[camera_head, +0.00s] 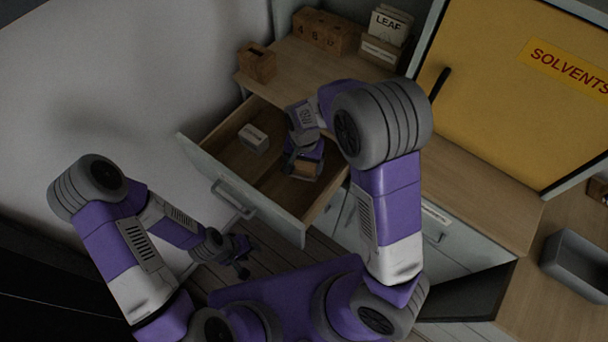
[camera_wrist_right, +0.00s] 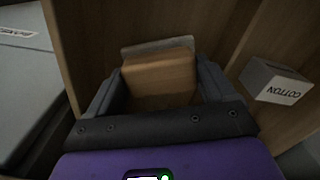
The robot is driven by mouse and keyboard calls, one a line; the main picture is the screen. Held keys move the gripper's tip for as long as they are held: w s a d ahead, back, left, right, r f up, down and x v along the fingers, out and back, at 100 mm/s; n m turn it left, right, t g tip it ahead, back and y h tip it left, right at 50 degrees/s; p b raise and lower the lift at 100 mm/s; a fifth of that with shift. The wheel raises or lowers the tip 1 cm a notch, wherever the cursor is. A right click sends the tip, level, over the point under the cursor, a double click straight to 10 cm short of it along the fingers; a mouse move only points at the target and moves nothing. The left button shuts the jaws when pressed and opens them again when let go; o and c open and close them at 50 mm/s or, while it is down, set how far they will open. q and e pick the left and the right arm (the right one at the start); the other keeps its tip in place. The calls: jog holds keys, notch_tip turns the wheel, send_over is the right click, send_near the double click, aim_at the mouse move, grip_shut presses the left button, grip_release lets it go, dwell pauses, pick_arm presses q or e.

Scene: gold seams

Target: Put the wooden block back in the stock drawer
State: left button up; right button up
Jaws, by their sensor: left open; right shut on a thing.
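The wooden block (camera_head: 303,169) is between the fingers of my right gripper (camera_head: 304,163), inside the open stock drawer (camera_head: 197,154). In the right wrist view the block (camera_wrist_right: 160,76) shows as a light brown piece between both fingers of the right gripper (camera_wrist_right: 160,92), with a grey edge behind it. I cannot tell whether it touches the drawer floor (camera_head: 232,160). My left gripper (camera_head: 242,257) is open and empty, low in front of the drawer.
A small white box (camera_head: 253,138) lies in the drawer; its label reads COTTON in the right wrist view (camera_wrist_right: 275,82). Wooden blocks (camera_head: 257,62) and a LEAF card box (camera_head: 385,45) stand on the counter. A yellow SOLVENTS cabinet (camera_head: 510,100) and a grey tray (camera_head: 577,262) are at the right.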

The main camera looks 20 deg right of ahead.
aim_at(304, 172)
notch_tip(304, 172, down, 6)
jog(key=shift+r+b, duration=0.15)
jog(key=shift+b, duration=0.8)
jog(key=shift+r, duration=0.1)
jog(key=o, duration=0.8)
notch_tip(304, 172, up, 12)
jog(key=p, duration=0.4)
jog(key=shift+r+p, duration=0.1)
jog(key=shift+p, duration=0.2)
